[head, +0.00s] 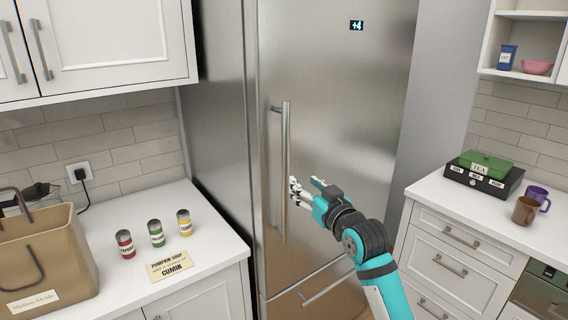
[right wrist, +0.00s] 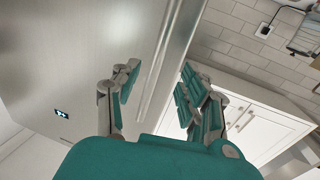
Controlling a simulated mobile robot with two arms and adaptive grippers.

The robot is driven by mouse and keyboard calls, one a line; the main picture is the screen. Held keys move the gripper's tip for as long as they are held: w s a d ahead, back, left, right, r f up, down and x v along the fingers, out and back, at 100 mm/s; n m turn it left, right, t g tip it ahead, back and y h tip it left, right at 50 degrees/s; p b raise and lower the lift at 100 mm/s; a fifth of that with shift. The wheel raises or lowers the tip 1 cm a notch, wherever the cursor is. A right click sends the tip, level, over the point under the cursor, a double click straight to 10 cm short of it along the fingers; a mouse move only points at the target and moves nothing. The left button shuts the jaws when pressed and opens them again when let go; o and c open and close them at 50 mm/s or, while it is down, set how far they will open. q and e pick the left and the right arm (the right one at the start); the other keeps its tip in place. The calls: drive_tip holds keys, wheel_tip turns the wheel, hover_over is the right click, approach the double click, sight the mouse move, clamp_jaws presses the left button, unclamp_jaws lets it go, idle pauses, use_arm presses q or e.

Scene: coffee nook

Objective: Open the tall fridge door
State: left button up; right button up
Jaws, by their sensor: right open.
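The tall steel fridge door (head: 340,110) is shut in the middle of the head view, with a small display reading +4 near its top. Its long vertical bar handle (head: 285,165) runs along the left side of the door. My right gripper (head: 303,186) is open beside the handle's lower half, its fingers pointing left toward it. In the right wrist view the handle (right wrist: 165,70) shows as a slanting bar beyond and between the open fingers (right wrist: 155,92). I cannot tell whether the fingers touch it. My left gripper is not in view.
The left counter (head: 205,262) holds a paper bag (head: 45,255), several spice jars (head: 156,233) and a cumin note (head: 170,265). A lower drawer handle (head: 325,286) sits below the door. The right counter (head: 470,212) holds a tea box (head: 484,172) and mugs (head: 526,210).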

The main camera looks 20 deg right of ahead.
sight(288, 169)
drive_tip(key=w+p, duration=0.1)
drive_tip(key=w, duration=0.2)
drive_tip(key=w+a, duration=0.1)
drive_tip(key=w, duration=0.3)
drive_tip(key=w+p, duration=0.1)
drive_tip(key=w, duration=0.3)
drive_tip(key=shift+w+a+p, duration=0.15)
drive_tip(key=shift+a+p, duration=0.2)
drive_tip(key=shift+a, duration=0.05)
clamp_jaws()
drive_tip(key=shift+w+f, duration=0.1)
drive_tip(key=shift+f, duration=0.05)
